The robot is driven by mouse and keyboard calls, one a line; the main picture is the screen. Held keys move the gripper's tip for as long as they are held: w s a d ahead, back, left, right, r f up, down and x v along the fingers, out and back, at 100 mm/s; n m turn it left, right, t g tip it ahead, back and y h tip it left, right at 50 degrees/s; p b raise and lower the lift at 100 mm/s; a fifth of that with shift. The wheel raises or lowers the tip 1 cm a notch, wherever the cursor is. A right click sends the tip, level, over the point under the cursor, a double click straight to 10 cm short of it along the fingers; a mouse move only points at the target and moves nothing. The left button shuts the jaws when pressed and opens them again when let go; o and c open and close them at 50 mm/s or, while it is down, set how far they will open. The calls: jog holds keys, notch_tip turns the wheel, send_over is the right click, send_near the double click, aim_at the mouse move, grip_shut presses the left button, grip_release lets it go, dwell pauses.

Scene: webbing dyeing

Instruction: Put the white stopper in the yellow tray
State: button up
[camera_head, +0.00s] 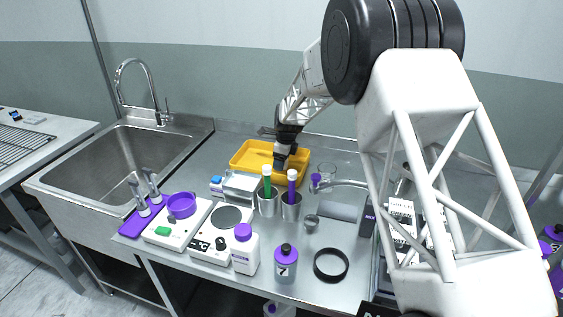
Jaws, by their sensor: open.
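The yellow tray (248,154) lies toward the back of the steel counter, to the right of the sink. My gripper (279,165) points down over the right part of the tray, with its jaws open. I cannot make out the white stopper in this view. The gripper hides part of the tray's inside, and cups with handled tools cover part of its front edge.
Two metal cups (291,208) with a green-handled and a purple-handled tool stand just in front of the tray. A white bottle (245,250), a grey bottle (286,264) and a black ring (331,265) are nearer the front. The sink (130,155) is at left.

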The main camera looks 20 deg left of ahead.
jog(key=r, duration=0.4)
jog(key=d+r, duration=0.1)
jog(key=r, duration=0.6)
jog(key=shift+d+r, duration=0.35)
dwell(0.5)
jog(key=shift+d+r, duration=0.15)
jog(key=shift+d, duration=0.1)
jog(key=s+d+r+n, duration=0.3)
jog(key=s+d+r, duration=0.2)
jog(key=s+d, duration=0.3)
jog(key=s+d+r+n+t, duration=0.15)
jog(key=s+d+r, duration=0.35)
jog(key=d, duration=0.5)
jog(key=s+d+r+n, duration=0.45)
jog(key=s+d, duration=0.25)
jog(key=d, duration=0.2)
jog(key=s+d+f+n, duration=0.1)
jog(key=s+d+n, duration=0.2)
jog(key=s, duration=0.7)
jog(key=s+d+f+n+h, duration=0.1)
jog(key=s+d+n, duration=0.2)
jog(key=s+d, duration=0.5)
jog(key=s+d+f+n+t+h, duration=0.1)
jog(key=s+d, duration=0.5)
jog(key=s, duration=0.8)
jog(key=shift+n, duration=0.9)
